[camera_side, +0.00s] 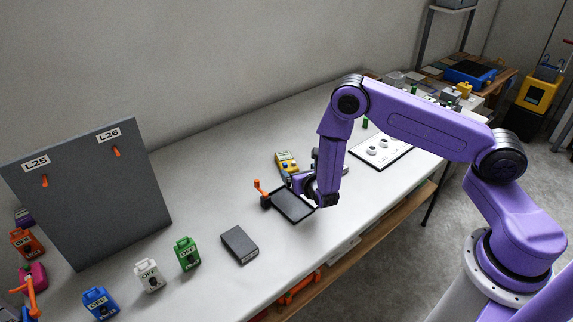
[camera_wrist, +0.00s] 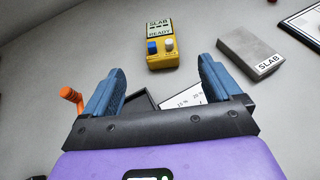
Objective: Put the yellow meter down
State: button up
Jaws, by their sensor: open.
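The yellow meter (camera_wrist: 162,57) lies on the table beyond my fingertips in the wrist view. Its display reads "SLAB READY", and it has a blue and a white button. It also shows in the side view (camera_side: 287,163), just behind my gripper (camera_side: 300,186). In the wrist view my gripper (camera_wrist: 162,75) is open, its blue fingers wide apart with nothing between them. The meter appears clear of both fingers.
A dark tray (camera_side: 293,206) with an orange lever (camera_side: 262,188) sits beneath my gripper. A grey block labelled "SLAB" (camera_wrist: 250,50) lies right of the meter. A dark block (camera_side: 240,244), several "OFF" tags and a grey panel (camera_side: 90,190) stand left.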

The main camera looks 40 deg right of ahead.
aim_at(285, 158)
jog(key=shift+x, duration=7.2)
jog(key=shift+d, duration=0.1)
jog(key=shift+r, duration=0.15)
jog(key=c, duration=1.4)
jog(key=shift+o, duration=0.2)
